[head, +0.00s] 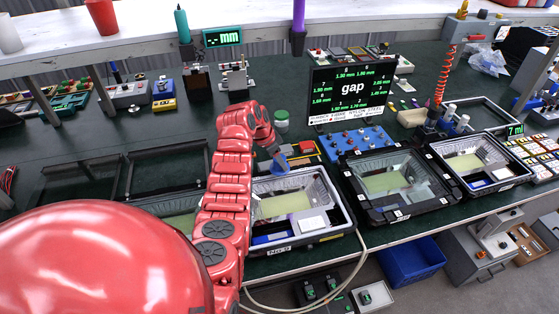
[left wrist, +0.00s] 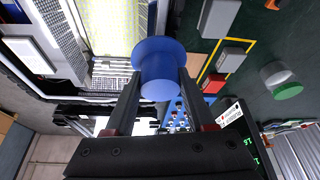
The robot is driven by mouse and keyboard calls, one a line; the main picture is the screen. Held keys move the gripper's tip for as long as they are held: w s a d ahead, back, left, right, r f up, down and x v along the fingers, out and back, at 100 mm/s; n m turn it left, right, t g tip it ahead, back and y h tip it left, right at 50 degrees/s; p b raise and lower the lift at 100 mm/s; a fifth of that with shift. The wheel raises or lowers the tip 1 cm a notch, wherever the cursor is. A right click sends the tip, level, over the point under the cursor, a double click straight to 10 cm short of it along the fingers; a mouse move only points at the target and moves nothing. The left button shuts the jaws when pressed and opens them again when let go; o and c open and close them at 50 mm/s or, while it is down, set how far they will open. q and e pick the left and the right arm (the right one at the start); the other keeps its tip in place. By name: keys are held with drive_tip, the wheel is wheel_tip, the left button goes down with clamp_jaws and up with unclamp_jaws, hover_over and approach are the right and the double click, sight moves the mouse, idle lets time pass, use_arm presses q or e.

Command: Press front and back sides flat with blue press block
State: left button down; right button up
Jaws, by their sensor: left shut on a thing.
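A floodlight housing (head: 338,188) with a light rim, ribbed inner walls and a yellow-green panel (head: 285,204) sits at the bench's front, right of my left arm. In the left wrist view its panel (left wrist: 112,25) and rim show at the upper left. My left gripper (head: 276,157) is over the back rim. It is shut on the blue press block (left wrist: 158,62), a round, flanged piece. The block (head: 282,163) is at the back side of the housing; I cannot tell whether it touches the rim. My right gripper is not in view.
A black-framed housing (head: 429,203) stands close on the right, with another tray (head: 465,143) beyond it. A blue board with knobs (head: 345,140), a green-lidded jar (head: 281,117) and a gap display (head: 350,90) stand behind. Another housing is partly hidden behind my arm.

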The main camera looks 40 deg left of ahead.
use_arm(q)
drive_tip(key=shift+f+b, duration=0.7)
drive_tip(key=shift+f, duration=0.2)
drive_tip(key=shift+s+f, duration=0.1)
drive_tip(key=shift+f, duration=0.05)
idle(0.6)
wheel_tip(320, 180, up, 2)
drive_tip(key=shift+r, duration=1.55)
drive_tip(key=shift+r, duration=2.45)
